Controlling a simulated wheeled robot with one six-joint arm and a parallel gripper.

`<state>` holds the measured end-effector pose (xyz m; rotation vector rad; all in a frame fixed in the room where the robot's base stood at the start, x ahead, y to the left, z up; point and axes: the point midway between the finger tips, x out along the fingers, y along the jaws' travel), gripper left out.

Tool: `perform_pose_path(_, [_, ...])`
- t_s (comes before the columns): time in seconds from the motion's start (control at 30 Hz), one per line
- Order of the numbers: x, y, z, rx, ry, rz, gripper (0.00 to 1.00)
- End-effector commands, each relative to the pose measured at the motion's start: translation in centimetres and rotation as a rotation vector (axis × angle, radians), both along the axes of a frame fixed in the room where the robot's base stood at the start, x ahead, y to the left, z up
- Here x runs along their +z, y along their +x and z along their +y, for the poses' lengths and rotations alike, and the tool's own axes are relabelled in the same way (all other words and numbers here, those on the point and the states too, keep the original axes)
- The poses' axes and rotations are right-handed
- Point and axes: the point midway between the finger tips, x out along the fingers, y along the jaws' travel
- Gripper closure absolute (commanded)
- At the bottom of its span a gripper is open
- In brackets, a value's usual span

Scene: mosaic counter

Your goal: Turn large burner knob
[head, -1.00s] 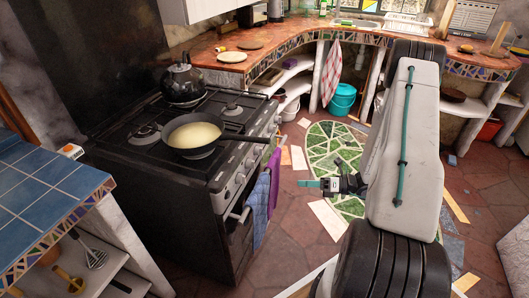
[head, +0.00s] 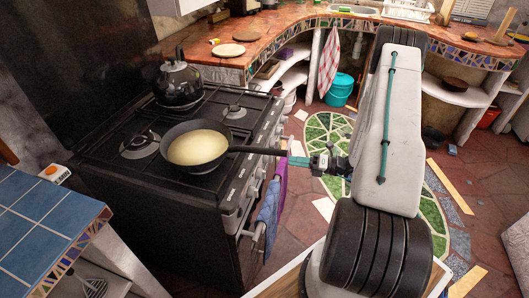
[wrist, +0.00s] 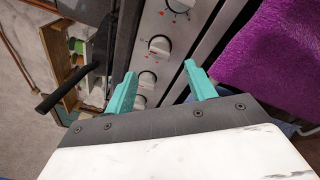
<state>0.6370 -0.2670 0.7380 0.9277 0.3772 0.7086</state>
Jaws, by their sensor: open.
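In the wrist view, one knob (wrist: 159,45) lies just beyond and between my fingertips, a second knob (wrist: 180,5) is at the top edge, and more knobs (wrist: 147,80) show between the fingers. I cannot tell which is the large burner knob. My gripper (wrist: 159,70) has its teal fingers apart and empty. In the head view, my gripper (head: 298,161) is at the right of the stove front, near the pan's handle end. No contact with a knob is visible.
A pan (head: 198,148) with yellowish contents sits on the stove, its handle jutting over the front edge. A kettle (head: 179,84) stands behind it. A purple towel (wrist: 270,50) and a blue towel (head: 267,213) hang at the stove front. Open tiled floor lies right.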

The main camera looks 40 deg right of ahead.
Motion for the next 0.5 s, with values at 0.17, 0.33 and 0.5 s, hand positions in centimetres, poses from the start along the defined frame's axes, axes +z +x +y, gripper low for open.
perform_pose_path(0.17, [0.0, 1.5, 2.0, 0.014, 0.001, 0.001, 0.45])
perform_pose_path(0.33, [0.0, 3.7, 4.5, 0.023, 0.0, 0.002, 0.45])
perform_pose_path(0.5, [0.0, 5.2, 6.1, 0.022, 0.0, 0.0, 0.45])
